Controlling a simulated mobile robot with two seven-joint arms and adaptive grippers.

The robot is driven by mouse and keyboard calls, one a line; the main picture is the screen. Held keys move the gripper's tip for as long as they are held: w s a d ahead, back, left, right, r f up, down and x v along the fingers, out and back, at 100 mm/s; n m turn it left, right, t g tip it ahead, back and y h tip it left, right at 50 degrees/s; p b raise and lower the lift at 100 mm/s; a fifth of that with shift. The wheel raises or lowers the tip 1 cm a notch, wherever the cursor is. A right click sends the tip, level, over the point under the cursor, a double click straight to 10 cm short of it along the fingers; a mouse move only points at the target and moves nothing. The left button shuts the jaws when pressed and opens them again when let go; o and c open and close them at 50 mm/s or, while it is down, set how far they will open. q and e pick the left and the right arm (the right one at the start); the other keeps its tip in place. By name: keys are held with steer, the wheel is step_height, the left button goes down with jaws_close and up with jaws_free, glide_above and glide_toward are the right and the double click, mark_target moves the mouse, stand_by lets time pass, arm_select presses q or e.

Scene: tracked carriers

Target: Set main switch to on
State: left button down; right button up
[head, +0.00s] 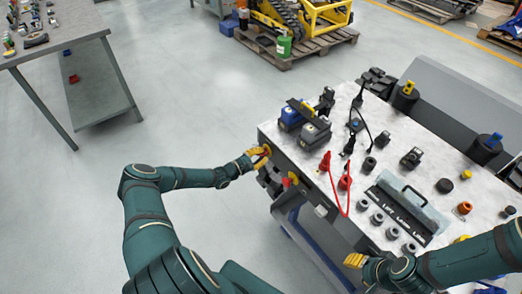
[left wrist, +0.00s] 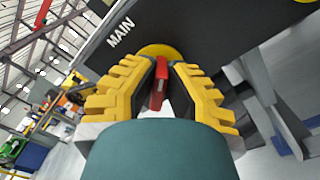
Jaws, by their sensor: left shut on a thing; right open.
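The main switch shows in the left wrist view as a red handle (left wrist: 159,84) on a yellow disc (left wrist: 158,51), beside the word MAIN (left wrist: 120,31) on a dark panel. My left gripper (left wrist: 160,76) is shut on the red handle, one yellow finger on each side. In the head view my left gripper (head: 261,154) is at the left end of the bench's dark front panel and hides most of the switch. My right gripper (head: 356,260) is open and empty near the bench's front edge. I cannot tell which position the switch is in.
Another red and yellow control (head: 290,180) sits on the front panel near my left gripper.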

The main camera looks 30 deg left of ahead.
arm_select(q)
steer(key=m+p, duration=0.2)
steer(key=m, duration=0.1)
steer(key=shift+d+m, duration=0.1)
steer(key=shift+m, duration=0.2)
steer(key=shift+f+m+p, duration=0.15)
steer(key=shift+m+p, duration=0.25)
steer(key=shift+m, duration=0.6)
steer(key=shift+f+m+p, duration=0.1)
steer(key=shift+m+p, duration=0.25)
steer(key=shift+m, duration=0.65)
steer(key=c, duration=1)
jaws_free()
steer(key=shift+f, duration=0.1)
steer(key=shift+s, duration=0.1)
steer(key=v, duration=1.1)
steer(key=shift+s, duration=0.35)
